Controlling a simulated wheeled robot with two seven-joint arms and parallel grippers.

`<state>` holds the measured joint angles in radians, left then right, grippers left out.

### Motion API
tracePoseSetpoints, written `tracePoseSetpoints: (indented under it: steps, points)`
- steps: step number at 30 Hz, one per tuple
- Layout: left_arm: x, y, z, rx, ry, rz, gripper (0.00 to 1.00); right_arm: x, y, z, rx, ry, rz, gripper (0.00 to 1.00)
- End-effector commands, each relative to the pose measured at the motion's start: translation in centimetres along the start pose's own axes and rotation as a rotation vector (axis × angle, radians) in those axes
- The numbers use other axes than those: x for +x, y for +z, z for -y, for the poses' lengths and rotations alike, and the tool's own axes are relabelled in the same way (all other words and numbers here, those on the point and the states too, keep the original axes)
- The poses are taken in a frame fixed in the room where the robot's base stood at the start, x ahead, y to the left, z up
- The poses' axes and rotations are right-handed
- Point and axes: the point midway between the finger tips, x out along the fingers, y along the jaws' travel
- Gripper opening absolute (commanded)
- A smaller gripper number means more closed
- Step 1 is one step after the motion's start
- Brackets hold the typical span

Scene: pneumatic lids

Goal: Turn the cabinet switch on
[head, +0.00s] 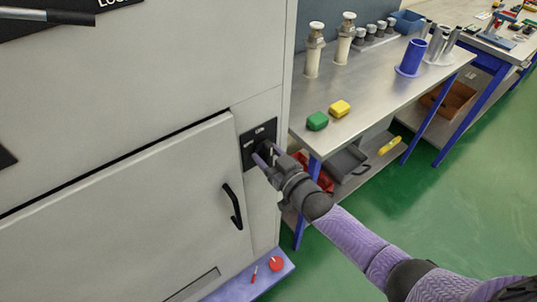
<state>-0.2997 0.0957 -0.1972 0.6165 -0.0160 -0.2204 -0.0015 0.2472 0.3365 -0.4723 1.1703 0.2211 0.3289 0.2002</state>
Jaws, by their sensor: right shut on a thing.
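The cabinet (130,195) is a large pale grey box filling the left half of the head view. Its switch sits on a small black panel (249,139) with white lettering on the narrow face right of the door. My right gripper (262,154) is at this panel, its fingers shut on the switch. The fingers and hand hide most of the switch, so I cannot tell its position. My left gripper is not in view.
A black door handle (232,207) is below the panel. Green floor (470,200) is open at right.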

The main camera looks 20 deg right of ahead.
Motion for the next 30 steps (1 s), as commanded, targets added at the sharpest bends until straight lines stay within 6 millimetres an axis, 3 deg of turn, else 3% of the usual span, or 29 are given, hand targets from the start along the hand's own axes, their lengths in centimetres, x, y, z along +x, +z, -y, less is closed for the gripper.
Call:
tracePoseSetpoints:
  steps: [10,11,20,23,30]
  points:
    - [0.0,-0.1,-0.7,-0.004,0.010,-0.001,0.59,-0.1,0.2,0.0,0.005,0.001,0.005,0.00]
    - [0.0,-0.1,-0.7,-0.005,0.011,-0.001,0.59,-0.1,0.2,0.0,0.005,0.001,0.005,0.65]
    - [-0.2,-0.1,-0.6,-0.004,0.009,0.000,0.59,-0.4,0.1,0.0,0.003,0.000,0.003,0.65]
    - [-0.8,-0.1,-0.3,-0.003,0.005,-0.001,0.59,-1.9,-0.1,0.0,0.004,0.000,0.005,0.65]
    - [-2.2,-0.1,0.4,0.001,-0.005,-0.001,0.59,-7.6,-0.1,0.0,0.004,0.000,0.008,0.65]
